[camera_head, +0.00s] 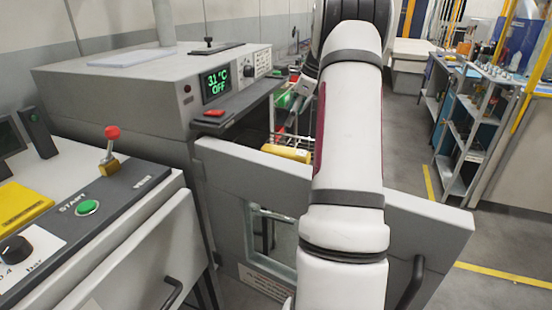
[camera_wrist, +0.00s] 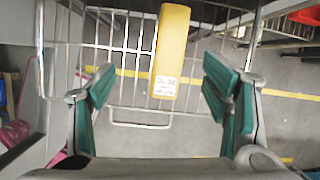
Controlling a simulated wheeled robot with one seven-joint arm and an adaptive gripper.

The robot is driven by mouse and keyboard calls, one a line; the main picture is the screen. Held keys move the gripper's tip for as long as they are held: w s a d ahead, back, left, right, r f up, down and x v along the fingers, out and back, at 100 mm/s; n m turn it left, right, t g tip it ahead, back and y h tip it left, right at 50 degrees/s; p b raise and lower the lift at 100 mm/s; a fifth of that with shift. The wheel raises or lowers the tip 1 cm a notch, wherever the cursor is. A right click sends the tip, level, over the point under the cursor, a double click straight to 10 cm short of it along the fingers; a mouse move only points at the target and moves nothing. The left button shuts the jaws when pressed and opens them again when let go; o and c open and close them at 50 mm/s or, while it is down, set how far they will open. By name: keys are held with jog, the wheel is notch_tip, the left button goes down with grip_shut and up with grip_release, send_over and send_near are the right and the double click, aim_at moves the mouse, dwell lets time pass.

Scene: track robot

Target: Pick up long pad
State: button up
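A long yellow block, which looks like the long pad, (camera_wrist: 172,45) lies on a wire rack (camera_wrist: 105,45) in the wrist view, with a white handwritten label at its near end. It also shows in the head view as a yellow piece (camera_head: 287,152) behind the open oven door, partly hidden by my arm. My gripper (camera_wrist: 160,88) is open, with teal finger pads wide apart to either side of the block's near end. Nothing is held between them. I cannot tell the exact height of the gripper above the block. In the head view my arm hides most of the gripper.
The grey oven (camera_head: 150,100) with a display stands left, its door (camera_head: 250,172) open across the front. A panel with a red-topped lever (camera_head: 110,140) is nearer left. A shelf rack (camera_head: 470,120) stands right. Some floor is free between.

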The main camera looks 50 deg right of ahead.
aim_at(286, 149)
jog(key=shift+m, duration=0.8)
jog(key=d+x, duration=0.1)
jog(key=x, duration=0.4)
jog(key=s+d+x, duration=0.1)
jog(key=x, duration=0.4)
jog(key=d+f+x, duration=0.1)
jog(key=x, duration=0.5)
jog(key=shift+s+r+p, duration=0.1)
jog(key=shift+s+p, duration=0.25)
jog(key=shift+s, duration=0.05)
jog(key=c, duration=1.2)
